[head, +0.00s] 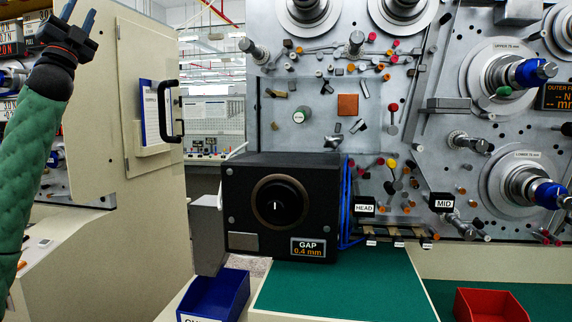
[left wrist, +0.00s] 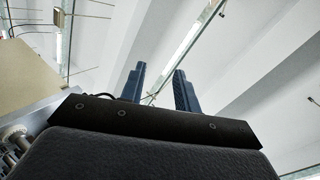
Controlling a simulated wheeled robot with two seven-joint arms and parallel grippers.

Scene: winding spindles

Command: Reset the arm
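My left arm, in a green padded sleeve, rises along the left edge of the head view. Its left gripper (head: 78,17) points upward in front of the cabinet and is clear of everything. In the left wrist view the left gripper's two dark blue fingers (left wrist: 160,88) stand apart with nothing between them, against the ceiling. My right arm and right gripper are in neither view.
A winding machine with spindles (head: 505,75) fills the back right. A black GAP box (head: 300,205) stands at the green work surface (head: 340,292). A blue bin (head: 218,296) and a red bin (head: 490,305) sit low in front. A beige cabinet door (head: 150,60) stands open left.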

